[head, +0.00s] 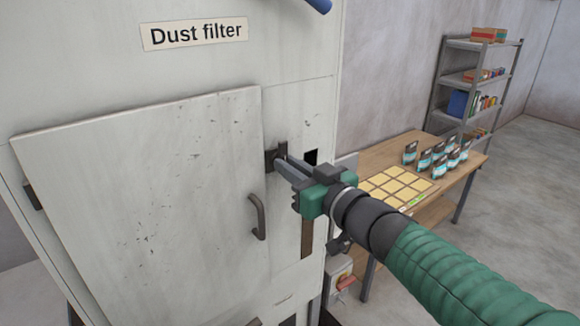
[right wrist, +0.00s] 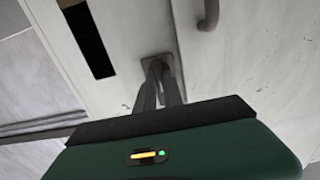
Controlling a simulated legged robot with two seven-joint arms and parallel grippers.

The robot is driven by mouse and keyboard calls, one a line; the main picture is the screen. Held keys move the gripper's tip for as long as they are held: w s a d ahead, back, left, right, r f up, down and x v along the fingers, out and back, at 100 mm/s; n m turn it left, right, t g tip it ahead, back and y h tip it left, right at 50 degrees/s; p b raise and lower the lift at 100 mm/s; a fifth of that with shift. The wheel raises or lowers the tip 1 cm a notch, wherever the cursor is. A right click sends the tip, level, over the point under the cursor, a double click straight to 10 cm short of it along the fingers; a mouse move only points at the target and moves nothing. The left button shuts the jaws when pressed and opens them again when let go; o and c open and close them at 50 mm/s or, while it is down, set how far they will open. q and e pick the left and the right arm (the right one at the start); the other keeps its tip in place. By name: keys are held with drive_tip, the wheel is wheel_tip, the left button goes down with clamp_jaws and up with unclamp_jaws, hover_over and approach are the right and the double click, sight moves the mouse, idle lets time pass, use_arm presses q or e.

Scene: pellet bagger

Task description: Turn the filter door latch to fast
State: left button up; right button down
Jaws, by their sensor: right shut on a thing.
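The dust filter door (head: 140,190) is a pale, scuffed panel on the cabinet under the "Dust filter" label (head: 194,33). It lies about flush with the cabinet front. The latch (head: 270,158) is a small dark piece just right of the door's right edge. My right gripper (head: 283,164) is at the latch, its fingers shut on it. In the right wrist view the fingers reach the latch's dark plate (right wrist: 156,62); the fingers hide most of the latch, so its angle cannot be told. My left gripper is not in view.
A curved door handle (head: 258,218) sits below the latch. A red-handled switch box (head: 340,282) is lower right. A wooden table (head: 462,165) with bags and a yellow-squared board stands behind, near a shelf rack (head: 480,75).

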drive_tip(key=shift+f+n, duration=0.1)
drive_tip(key=shift+n, duration=0.3)
drive_tip(key=n+b, duration=0.2)
drive_tip(key=n, duration=0.3)
drive_tip(key=n+b, duration=0.3)
drive_tip(key=n, duration=0.3)
drive_tip(key=n+b, duration=0.2)
drive_tip(key=n, duration=0.3)
drive_tip(key=shift+s+a+f+n+b, duration=0.1)
drive_tip(key=shift+a+f+n+b, duration=0.05)
drive_tip(key=shift+f+n+b, duration=0.2)
drive_tip(key=shift+f+n, duration=0.1)
drive_tip(key=shift+n, duration=0.25)
drive_tip(key=c, duration=1.6)
unclamp_jaws()
drive_tip(key=shift+o, duration=0.7)
drive_tip(key=shift+r, duration=0.2)
